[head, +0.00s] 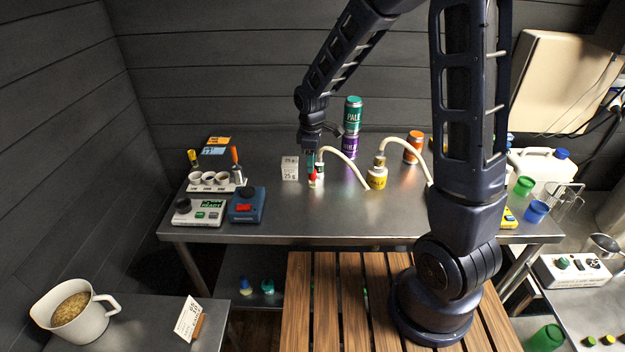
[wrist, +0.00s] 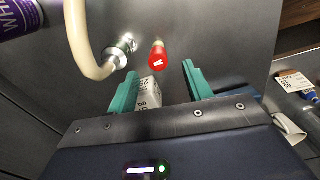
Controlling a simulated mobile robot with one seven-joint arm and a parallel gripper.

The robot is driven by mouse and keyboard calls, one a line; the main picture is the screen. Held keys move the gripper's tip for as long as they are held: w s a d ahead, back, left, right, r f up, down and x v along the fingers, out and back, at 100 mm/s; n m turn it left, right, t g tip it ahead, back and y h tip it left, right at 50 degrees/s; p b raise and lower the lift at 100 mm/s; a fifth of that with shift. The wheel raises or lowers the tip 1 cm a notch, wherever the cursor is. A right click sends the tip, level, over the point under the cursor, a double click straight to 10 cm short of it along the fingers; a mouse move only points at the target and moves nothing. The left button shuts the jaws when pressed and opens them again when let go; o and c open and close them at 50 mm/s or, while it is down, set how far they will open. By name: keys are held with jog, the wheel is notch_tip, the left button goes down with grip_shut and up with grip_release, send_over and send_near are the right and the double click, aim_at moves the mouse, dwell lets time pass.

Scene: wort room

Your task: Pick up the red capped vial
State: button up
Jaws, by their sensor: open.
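The red capped vial (head: 312,179) stands on the steel table, directly below my gripper (head: 311,165) in the head view. In the wrist view the red cap (wrist: 157,58) shows just past the line between the two teal fingertips of my gripper (wrist: 161,70). The fingers are apart with nothing held between them. The cap looks untouched. The vial's body is mostly hidden under the cap in the wrist view and is small in the head view.
A white 25 g box (head: 290,168) stands left of the vial. Purple and green cans (head: 352,115) are stacked behind. A blue device (head: 247,205) sits at the front left.

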aim_at(313, 176)
jog(key=shift+w+d+f, duration=0.1)
jog(key=shift+d+f, duration=0.05)
jog(key=shift+f, duration=3.5)
jog(key=c, duration=1.1)
